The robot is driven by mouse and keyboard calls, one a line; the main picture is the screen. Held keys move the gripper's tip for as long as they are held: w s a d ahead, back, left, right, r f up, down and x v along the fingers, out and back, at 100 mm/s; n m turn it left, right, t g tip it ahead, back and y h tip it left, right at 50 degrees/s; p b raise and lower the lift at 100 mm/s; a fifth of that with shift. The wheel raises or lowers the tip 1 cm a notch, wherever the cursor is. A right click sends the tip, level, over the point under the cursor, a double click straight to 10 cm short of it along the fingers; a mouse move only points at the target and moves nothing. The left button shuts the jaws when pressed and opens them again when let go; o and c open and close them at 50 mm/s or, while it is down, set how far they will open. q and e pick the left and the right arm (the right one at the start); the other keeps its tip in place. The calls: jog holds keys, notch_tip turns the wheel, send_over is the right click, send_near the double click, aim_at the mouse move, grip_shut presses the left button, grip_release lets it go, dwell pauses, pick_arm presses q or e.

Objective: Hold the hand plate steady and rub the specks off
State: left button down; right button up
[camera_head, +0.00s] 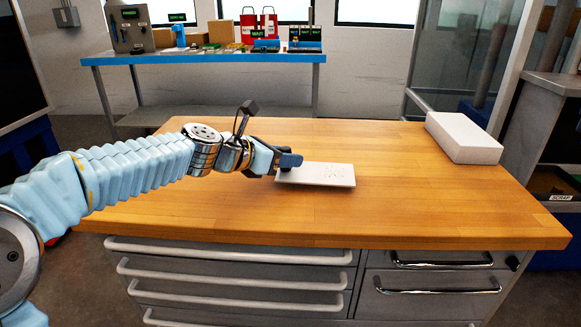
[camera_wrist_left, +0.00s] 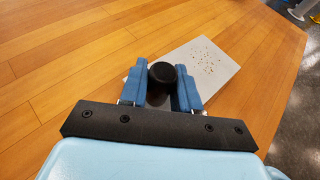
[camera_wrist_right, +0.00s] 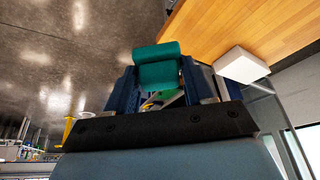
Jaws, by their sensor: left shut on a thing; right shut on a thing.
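The hand plate (camera_head: 310,180) is a thin white rectangle lying on the wooden bench. Brownish specks (camera_wrist_left: 208,56) are scattered over its far part in the left wrist view, and they show faintly in the head view (camera_head: 335,171). My left gripper (camera_head: 288,160) is at the plate's left end. In the left wrist view its blue fingers (camera_wrist_left: 160,88) are shut on a black round knob (camera_wrist_left: 162,72) at the plate's near end. My right gripper (camera_wrist_right: 163,88) is shut on a teal block-like rubber (camera_wrist_right: 156,64), away from the plate and outside the head view.
A white block (camera_head: 464,138) sits at the bench's (camera_head: 230,222) right edge; it also shows in the right wrist view (camera_wrist_right: 242,65). The bench top around the plate is clear. A blue-topped table (camera_head: 210,58) with boxes and devices stands behind, along the wall.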

pick_arm(q)
notch_tip(320, 180, up, 6)
jog(key=shift+d+r, duration=0.1)
jog(key=shift+r, duration=0.05)
jog(key=shift+f, duration=4)
jog(key=shift+f, duration=0.2)
jog(key=c, duration=0.8)
grip_release()
jog(key=shift+c, duration=0.5)
jog(key=c, duration=0.8)
jog(key=shift+o, duration=0.2)
